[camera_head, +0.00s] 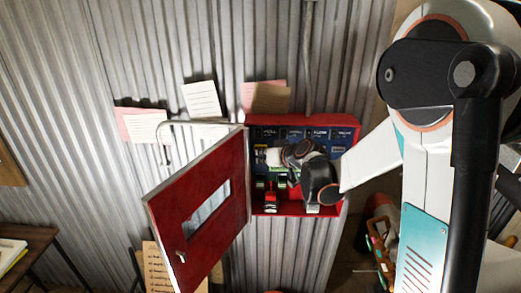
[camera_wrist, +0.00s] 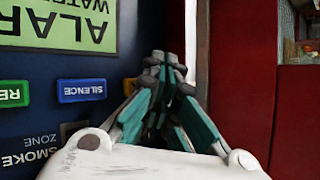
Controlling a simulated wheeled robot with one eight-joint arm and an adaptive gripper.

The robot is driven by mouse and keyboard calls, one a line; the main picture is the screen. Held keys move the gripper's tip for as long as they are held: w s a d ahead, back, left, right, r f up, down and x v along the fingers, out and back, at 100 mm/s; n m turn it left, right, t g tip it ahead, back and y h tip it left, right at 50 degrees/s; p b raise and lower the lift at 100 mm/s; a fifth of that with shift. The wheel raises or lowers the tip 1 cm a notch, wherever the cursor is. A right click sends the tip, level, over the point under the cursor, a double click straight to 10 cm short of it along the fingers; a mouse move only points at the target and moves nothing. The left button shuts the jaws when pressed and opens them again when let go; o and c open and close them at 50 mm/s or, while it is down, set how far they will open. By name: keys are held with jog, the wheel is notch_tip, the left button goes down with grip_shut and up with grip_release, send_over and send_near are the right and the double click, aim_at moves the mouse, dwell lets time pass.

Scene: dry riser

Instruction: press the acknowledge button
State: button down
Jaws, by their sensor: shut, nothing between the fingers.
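A red wall cabinet (camera_head: 350,127) stands open, with my arm reaching into it from the right. My gripper (camera_head: 262,158) is inside it, at the left of the blue panel (camera_head: 323,133). In the wrist view my gripper (camera_wrist: 165,62) is shut and empty, its fingertips close to the panel's edge. There the panel (camera_wrist: 25,112) shows upside down, with a blue SILENCE button (camera_wrist: 81,91) and a green button (camera_wrist: 14,94) beside the fingers. No acknowledge button can be made out; the fingers hide part of the panel. Contact cannot be told.
The red cabinet door (camera_head: 165,208) hangs open to the left, with a window in it. A red valve-like part (camera_head: 271,201) is low in the cabinet. Paper notes (camera_head: 201,99) are on the corrugated wall (camera_head: 140,60).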

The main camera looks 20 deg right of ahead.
jog(key=shift+s+a, duration=0.1)
jog(key=shift+s, duration=0.15)
jog(key=s, duration=0.1)
jog(key=s+a, duration=0.1)
jog(key=s, duration=0.2)
jog(key=shift+s+a, duration=0.25)
jog(key=shift+s, duration=0.15)
jog(key=shift+b, duration=0.35)
dwell(0.4)
jog(key=s+f+g+h+b, duration=0.1)
jog(key=s+f+b, duration=0.3)
jog(key=s, duration=0.6)
jog(key=s+f+g+h+b, duration=0.1)
jog(key=s+f+b, duration=0.4)
jog(key=s, duration=0.6)
jog(key=s+f+m+g+h+b, duration=0.1)
jog(key=s+f+g+h+b, duration=0.1)
jog(key=s+f+b, duration=0.3)
jog(key=s+b, duration=0.3)
jog(key=s, duration=0.2)
jog(key=shift+s+f+g+b, duration=0.15)
jog(key=shift+s+g+b, duration=0.05)
jog(key=shift+g+b, duration=0.1)
